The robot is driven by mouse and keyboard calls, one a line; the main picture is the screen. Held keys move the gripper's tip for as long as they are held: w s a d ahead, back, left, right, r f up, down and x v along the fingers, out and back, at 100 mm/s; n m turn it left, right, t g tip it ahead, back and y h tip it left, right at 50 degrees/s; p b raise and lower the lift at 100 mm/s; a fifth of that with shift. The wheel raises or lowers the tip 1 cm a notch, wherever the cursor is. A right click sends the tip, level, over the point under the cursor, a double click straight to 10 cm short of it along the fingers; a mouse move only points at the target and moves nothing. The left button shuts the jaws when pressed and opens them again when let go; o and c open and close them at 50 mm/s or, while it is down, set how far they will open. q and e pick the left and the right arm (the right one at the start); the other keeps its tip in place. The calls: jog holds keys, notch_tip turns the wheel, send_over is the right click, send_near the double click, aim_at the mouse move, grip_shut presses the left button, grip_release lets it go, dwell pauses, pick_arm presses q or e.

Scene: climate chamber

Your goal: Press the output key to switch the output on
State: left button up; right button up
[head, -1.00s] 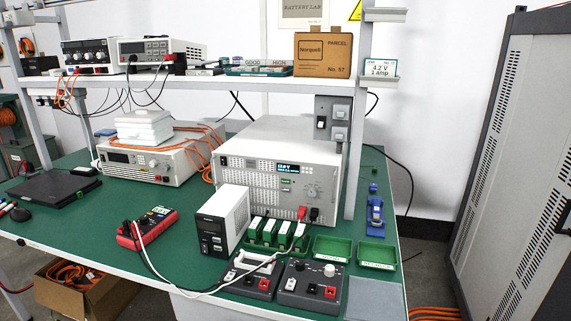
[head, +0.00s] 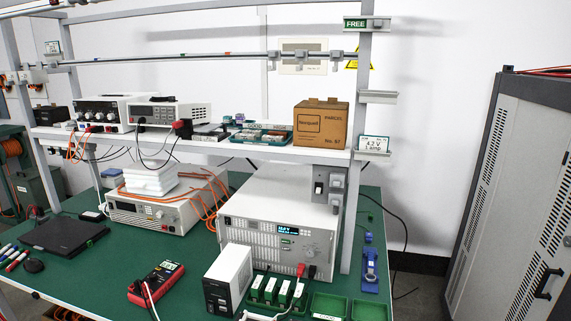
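A large light-grey power supply (head: 262,224) stands on the green bench, right of centre. Its front panel has a lit blue display (head: 290,230), several small keys and a round knob (head: 311,250) at the right. A small green-marked key (head: 287,241) sits just below the display. The lettering on the keys is too small to read, so I cannot tell which is the output key. Red and black plugs (head: 306,271) sit at its lower right. Neither of my grippers shows in the head view.
A white box-shaped unit (head: 229,278) and green trays with cells (head: 277,290) stand before the supply. A red multimeter (head: 157,281) lies to the left. A shelf (head: 250,151) with a cardboard parcel (head: 321,123) overhangs the back. A grey cabinet (head: 520,190) stands at the right.

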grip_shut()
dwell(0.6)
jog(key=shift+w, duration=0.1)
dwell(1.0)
